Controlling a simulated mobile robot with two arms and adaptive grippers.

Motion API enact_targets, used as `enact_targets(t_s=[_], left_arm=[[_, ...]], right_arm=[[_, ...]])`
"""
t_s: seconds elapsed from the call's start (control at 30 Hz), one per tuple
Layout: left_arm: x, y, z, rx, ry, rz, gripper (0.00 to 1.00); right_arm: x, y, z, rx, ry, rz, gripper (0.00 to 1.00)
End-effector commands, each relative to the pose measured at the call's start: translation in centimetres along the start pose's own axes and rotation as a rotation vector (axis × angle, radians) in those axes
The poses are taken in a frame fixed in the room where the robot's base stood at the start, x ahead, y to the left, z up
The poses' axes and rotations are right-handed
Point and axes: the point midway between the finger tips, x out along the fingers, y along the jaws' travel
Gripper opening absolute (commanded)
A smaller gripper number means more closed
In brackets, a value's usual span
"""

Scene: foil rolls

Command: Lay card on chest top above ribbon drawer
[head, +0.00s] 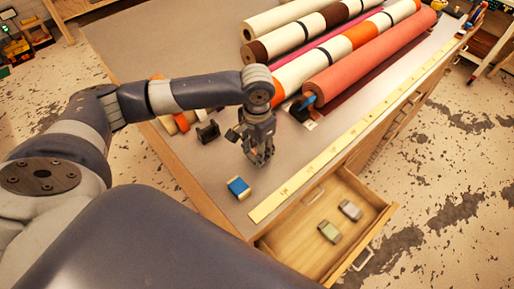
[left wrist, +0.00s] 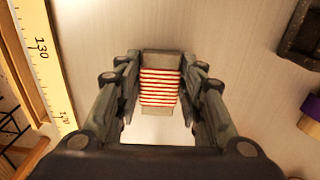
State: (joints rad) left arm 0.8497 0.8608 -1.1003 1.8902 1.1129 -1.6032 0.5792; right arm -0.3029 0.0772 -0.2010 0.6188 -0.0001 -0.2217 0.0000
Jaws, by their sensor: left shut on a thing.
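My left gripper (head: 258,152) is over the chest top (head: 205,165), pointing down, left of the ruler strip. My right gripper is not in view.
A blue-wound block (head: 238,188) lies on the top near the front left. A yellow ruler (head: 345,143) runs along the front edge. Large rolls, including a red one (head: 370,60), lie at the back. A dark holder (head: 208,132) stands left of my gripper.

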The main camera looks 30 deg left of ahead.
Motion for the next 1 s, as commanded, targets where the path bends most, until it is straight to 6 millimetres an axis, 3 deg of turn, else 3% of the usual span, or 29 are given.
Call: enact_targets(t_s=[0.03,0.1,0.13,0.57,1.0], left_arm=[[0.1,0.0,0.0,0.0,-0.001,0.0,0.38],[0.1,0.0,0.0,0.0,0.0,0.0,0.54],[0.1,0.0,0.0,0.0,0.0,0.0,0.56],[-0.6,0.0,-0.1,0.001,0.003,0.001,0.56],[-9.3,0.0,-0.1,0.0,0.005,0.0,0.56]], right_arm=[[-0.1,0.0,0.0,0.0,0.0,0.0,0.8],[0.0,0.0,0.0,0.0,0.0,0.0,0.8],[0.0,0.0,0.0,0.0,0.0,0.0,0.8],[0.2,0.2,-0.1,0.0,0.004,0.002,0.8],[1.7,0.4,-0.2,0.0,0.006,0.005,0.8]])
